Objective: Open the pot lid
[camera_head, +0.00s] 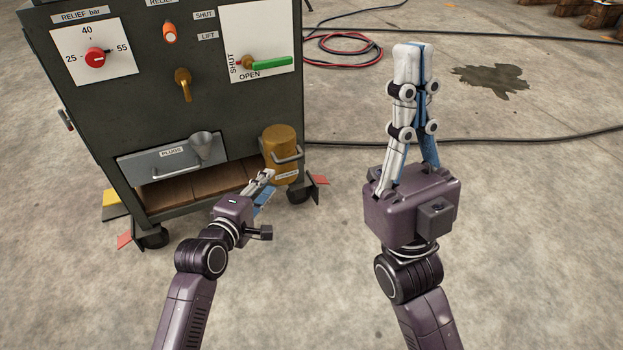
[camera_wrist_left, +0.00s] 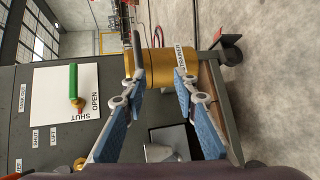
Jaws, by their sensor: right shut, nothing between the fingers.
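The brass pot (camera_head: 281,142) hangs at the cabinet's lower right corner, with a grey bar handle (camera_head: 288,158) on its front and a label low down. Its lid seam is too small to tell. The pot also shows in the left wrist view (camera_wrist_left: 158,68), ahead of the fingers, with the handle (camera_wrist_left: 137,52) near the left-hand fingertip. My left gripper (camera_head: 268,181) is open just in front of the pot; its fingers (camera_wrist_left: 158,78) are apart, and contact cannot be told. My right gripper (camera_head: 412,48) is shut and empty, pointing away over bare floor.
The dark cabinet (camera_head: 140,110) carries a red dial (camera_head: 95,57), a green lever (camera_head: 272,62) beside SHUT and OPEN marks, and a brass tap (camera_head: 184,84). A grey drawer (camera_head: 150,164) with a funnel (camera_head: 202,147) is left of the pot. Hoses (camera_head: 345,55) lie behind.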

